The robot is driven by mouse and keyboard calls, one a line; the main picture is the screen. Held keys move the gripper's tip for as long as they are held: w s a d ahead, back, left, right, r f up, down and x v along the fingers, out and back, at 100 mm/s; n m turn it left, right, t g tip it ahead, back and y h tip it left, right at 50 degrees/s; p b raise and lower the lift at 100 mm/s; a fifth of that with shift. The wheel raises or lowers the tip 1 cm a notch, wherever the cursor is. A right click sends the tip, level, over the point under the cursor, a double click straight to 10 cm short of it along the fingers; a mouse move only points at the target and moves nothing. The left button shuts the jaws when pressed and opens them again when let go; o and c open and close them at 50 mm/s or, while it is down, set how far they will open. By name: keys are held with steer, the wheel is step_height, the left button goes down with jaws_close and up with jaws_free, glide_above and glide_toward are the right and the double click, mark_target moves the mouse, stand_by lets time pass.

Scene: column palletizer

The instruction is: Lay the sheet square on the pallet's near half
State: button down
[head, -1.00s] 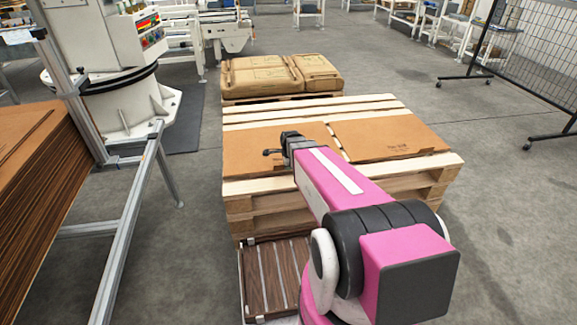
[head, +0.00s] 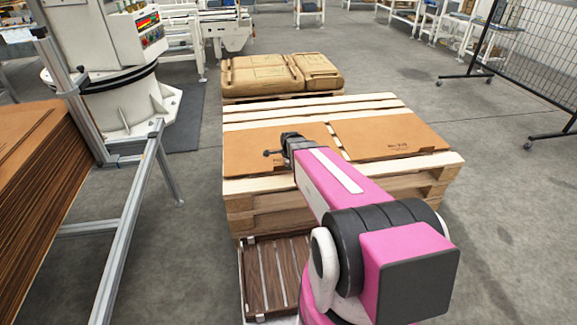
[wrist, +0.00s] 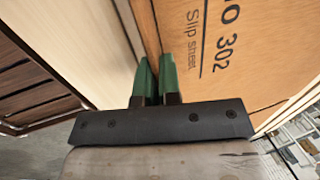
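Two flat brown sheets lie on the wooden pallet (head: 255,190). The left sheet (head: 245,146) lies partly behind my arm, with its outer edge close to the pallet's left side. The right sheet (head: 385,134) lies beside it across a narrow gap. My gripper (head: 268,153) is low over the left sheet, pointing left. In the wrist view my green fingertips (wrist: 157,70) are close together at the edge of a sheet (wrist: 240,55) printed "No 302 Slip Sheet". They appear closed on a thin brown strip along that edge; the contact itself is partly hidden.
A stack of brown sheets (head: 35,185) stands on the left beside a metal frame rail (head: 130,230). Filled brown sacks (head: 265,75) lie on another pallet behind. A mesh fence (head: 535,60) stands at the right. The floor right of the pallet is clear.

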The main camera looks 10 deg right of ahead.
steer(key=shift+f, duration=0.1)
steer(key=c, duration=1.2)
jaws_free()
